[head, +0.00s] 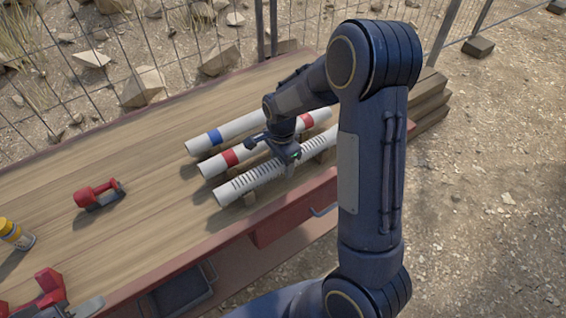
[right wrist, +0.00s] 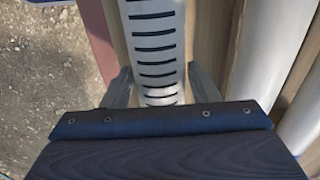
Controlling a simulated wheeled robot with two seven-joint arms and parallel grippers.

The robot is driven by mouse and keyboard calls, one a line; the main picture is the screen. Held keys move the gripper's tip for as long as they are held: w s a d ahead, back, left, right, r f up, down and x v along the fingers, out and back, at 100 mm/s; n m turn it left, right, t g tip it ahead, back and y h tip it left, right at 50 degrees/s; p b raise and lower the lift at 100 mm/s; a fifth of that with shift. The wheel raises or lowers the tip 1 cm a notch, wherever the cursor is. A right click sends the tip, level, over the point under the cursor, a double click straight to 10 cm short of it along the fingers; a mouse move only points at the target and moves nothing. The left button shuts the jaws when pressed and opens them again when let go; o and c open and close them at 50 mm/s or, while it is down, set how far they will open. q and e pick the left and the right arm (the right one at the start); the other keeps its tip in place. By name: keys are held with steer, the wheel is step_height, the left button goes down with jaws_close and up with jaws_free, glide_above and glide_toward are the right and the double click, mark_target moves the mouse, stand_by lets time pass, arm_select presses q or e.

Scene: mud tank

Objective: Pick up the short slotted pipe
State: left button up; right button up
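The slotted pipe (head: 250,180) is white with a row of dark slots. It lies on wooden supports near the bench's front edge, the nearest of three parallel pipes. My right gripper (head: 283,152) is above its middle, pointing down, and hides part of it. In the right wrist view the slotted pipe (right wrist: 155,45) runs between the two fingers of my right gripper (right wrist: 161,85). The fingers are apart, one on each side, with narrow gaps visible beside the pipe. My left gripper is not in view.
A red-banded pipe (head: 229,157) and a blue-banded pipe (head: 214,136) lie behind, close alongside. A wire fence (head: 120,65) runs behind.

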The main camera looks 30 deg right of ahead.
steer(key=c, duration=0.9)
steer(key=shift+r, duration=0.1)
